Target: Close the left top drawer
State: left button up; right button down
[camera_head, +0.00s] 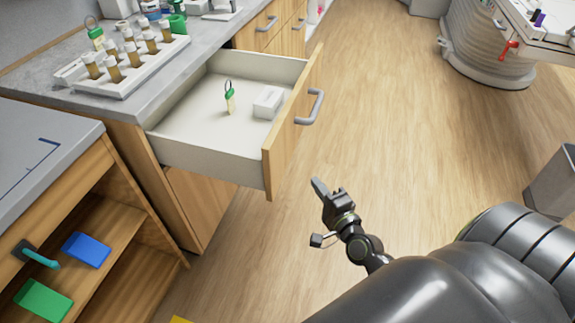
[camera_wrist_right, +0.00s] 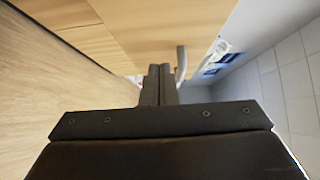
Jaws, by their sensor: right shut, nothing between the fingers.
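The drawer (camera_head: 215,165) is pulled far out of the wooden cabinet under the grey counter. Its wooden front (camera_head: 290,130) carries a grey bar handle (camera_head: 312,106). In the right wrist view the fingers (camera_wrist_right: 159,80) are together and empty, with wooden panels and a grey handle (camera_wrist_right: 181,62) beyond. My left gripper is out of view.
A white rack (camera_head: 125,70) of brown vials stands on the counter (camera_head: 60,70). An open wooden shelf unit (camera_head: 110,215) at left holds a blue item (camera_head: 87,249) and a green item (camera_head: 43,300). Clear wooden floor (camera_head: 400,130) lies right of the drawer.

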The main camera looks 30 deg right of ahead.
jog(key=p, duration=0.1)
send_near(283, 156)
jog(key=w+d, duration=0.3)
jog(key=w, duration=0.1)
jog(key=w+a, duration=0.1)
jog(key=shift+w+a+f+p, duration=0.15)
jog(key=shift+w+a+p, duration=0.15)
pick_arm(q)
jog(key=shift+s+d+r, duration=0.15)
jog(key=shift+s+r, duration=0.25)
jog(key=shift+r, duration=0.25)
pick_arm(e)
jog(key=shift+w+a, duration=0.3)
